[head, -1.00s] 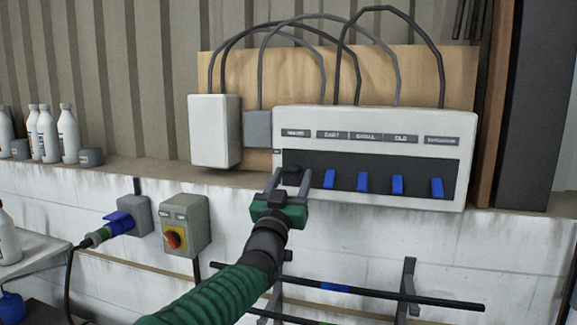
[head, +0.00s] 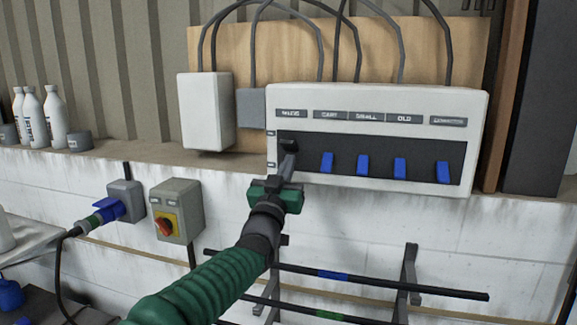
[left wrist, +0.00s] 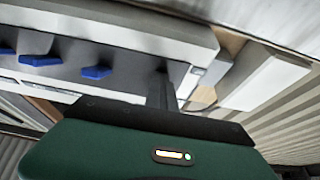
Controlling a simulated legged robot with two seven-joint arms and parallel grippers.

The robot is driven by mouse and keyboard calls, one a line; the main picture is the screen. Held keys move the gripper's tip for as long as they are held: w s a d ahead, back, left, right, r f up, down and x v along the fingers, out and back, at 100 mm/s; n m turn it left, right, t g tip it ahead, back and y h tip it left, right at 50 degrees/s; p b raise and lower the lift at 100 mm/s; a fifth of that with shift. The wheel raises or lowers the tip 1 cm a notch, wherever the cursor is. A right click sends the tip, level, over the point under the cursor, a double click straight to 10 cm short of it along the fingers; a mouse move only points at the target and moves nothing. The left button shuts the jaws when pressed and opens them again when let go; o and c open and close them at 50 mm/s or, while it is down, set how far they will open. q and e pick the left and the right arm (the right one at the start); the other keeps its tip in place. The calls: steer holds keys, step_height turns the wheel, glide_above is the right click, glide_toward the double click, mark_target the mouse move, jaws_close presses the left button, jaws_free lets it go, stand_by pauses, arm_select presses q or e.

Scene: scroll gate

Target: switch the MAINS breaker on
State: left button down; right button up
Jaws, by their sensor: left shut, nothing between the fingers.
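A white breaker panel (head: 375,97) is fixed to the wall, with a dark recessed strip and a row of labels on top. The label at the far left reads like MAINS (head: 291,114). Below it is the black MAINS breaker lever (head: 288,144), partly hidden by my fingers. My left gripper (head: 288,160) is shut and empty, its tips at the strip just below the lever; I cannot tell if they touch it. In the left wrist view, the closed fingers (left wrist: 161,90) stand beside the panel's dark strip. My right gripper is in neither view.
Several blue breaker levers (head: 363,165) hang in the strip to the right. A grey box with a red and yellow rotary switch (head: 167,226) and a blue plug (head: 108,209) are lower left. Dark rails (head: 400,284) run below the panel. Bottles (head: 54,118) stand on the ledge.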

arm_select(q)
steer(key=shift+a, duration=0.15)
stand_by(0.3)
stand_by(0.4)
steer(key=c, duration=1)
jaws_free()
steer(key=shift+c, duration=0.2)
steer(key=b+v, duration=0.8)
steer(key=v, duration=0.8)
steer(key=shift+s+f+b, duration=0.25)
steer(key=shift+f+b, duration=0.05)
